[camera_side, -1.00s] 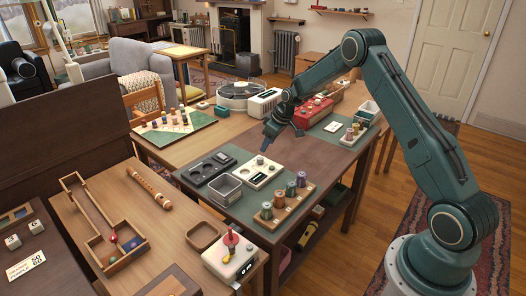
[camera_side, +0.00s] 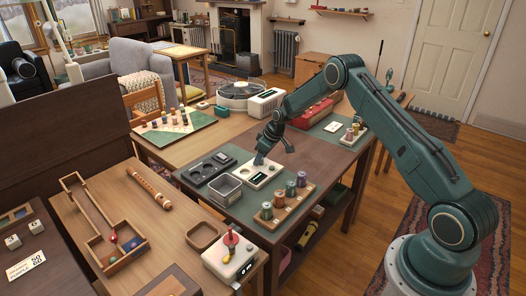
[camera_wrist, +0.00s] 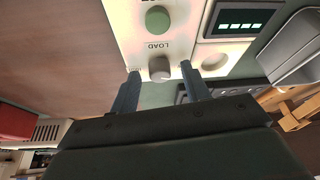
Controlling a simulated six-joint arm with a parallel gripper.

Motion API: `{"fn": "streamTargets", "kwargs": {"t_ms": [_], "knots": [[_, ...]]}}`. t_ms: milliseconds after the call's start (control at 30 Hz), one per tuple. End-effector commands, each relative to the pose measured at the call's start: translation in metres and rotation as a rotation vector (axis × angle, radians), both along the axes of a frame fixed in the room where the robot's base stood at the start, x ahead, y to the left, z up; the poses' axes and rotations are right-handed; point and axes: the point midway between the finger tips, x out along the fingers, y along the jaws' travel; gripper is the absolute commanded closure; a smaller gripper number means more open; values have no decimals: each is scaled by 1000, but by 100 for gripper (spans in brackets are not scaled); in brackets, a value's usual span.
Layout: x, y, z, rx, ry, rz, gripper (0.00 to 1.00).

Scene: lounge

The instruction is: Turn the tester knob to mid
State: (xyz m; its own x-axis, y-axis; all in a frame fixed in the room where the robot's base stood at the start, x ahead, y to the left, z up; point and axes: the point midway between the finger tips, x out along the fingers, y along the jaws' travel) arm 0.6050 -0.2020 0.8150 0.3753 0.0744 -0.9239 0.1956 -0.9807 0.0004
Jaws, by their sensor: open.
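The tester (camera_side: 268,177) is a flat cream box on the green mat of the dark table. A grey knob (camera_wrist: 159,68) sits beside the word LOAD, which appears upside down. My gripper (camera_side: 260,158) points down over the tester. In the wrist view my open gripper (camera_wrist: 160,74) has one finger on each side of the knob, with gaps showing. I cannot tell whether the fingertips touch the panel.
A grey open bin (camera_side: 225,188) and a wooden rack of spools (camera_side: 286,204) stand near the tester. A dark tray (camera_side: 208,167) lies to its left. A red box (camera_side: 312,113) stands behind my gripper. Bare dark tabletop (camera_side: 318,160) lies to the right.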

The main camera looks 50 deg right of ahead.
Motion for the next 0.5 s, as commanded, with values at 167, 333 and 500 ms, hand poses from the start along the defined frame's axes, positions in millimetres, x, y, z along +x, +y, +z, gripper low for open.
{"fn": "streamTargets", "kwargs": {"t_ms": [167,333,500], "knots": [[0,0,0,0,0,0,77],[0,0,0,0,0,0,98],[0,0,0,0,0,-9,98]]}}
